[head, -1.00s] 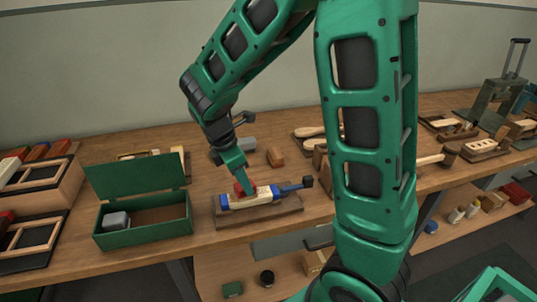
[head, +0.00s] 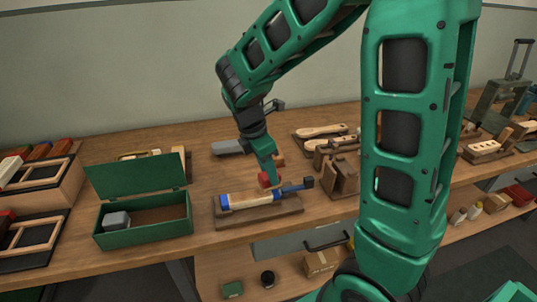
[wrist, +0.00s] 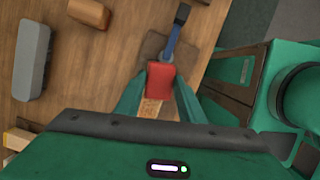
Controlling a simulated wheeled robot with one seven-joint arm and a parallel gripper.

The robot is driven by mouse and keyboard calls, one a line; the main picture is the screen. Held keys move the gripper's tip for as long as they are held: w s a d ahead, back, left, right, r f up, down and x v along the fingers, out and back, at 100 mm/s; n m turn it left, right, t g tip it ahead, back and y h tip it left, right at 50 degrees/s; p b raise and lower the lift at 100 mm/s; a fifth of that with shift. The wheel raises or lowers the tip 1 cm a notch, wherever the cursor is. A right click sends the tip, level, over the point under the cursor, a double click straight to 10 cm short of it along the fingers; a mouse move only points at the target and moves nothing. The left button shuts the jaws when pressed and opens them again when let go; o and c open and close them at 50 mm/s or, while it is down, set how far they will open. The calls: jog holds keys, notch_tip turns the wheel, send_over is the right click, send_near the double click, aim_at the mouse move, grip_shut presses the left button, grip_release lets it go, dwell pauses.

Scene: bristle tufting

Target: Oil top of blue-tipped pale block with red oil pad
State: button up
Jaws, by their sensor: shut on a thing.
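The pale block (head: 249,198) lies on a dark wooden board (head: 260,217), with a blue end at its left and a blue handled clamp (head: 292,188) at its right. My gripper (head: 268,180) is shut on the red oil pad (head: 264,180), at the right part of the block's top. In the wrist view the red pad (wrist: 160,80) sits between the fingers, and part of the pale block (wrist: 150,108) shows below it. The pad looks to be on or just over the block's top; I cannot tell whether it touches.
An open green box (head: 145,222) with a grey piece inside stands to the left. A grey block (head: 228,147) lies behind the board. Wooden holders (head: 338,170) stand to the right. Bare bench lies between the green box and the board.

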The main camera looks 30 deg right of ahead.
jog(key=shift+r, duration=2.85)
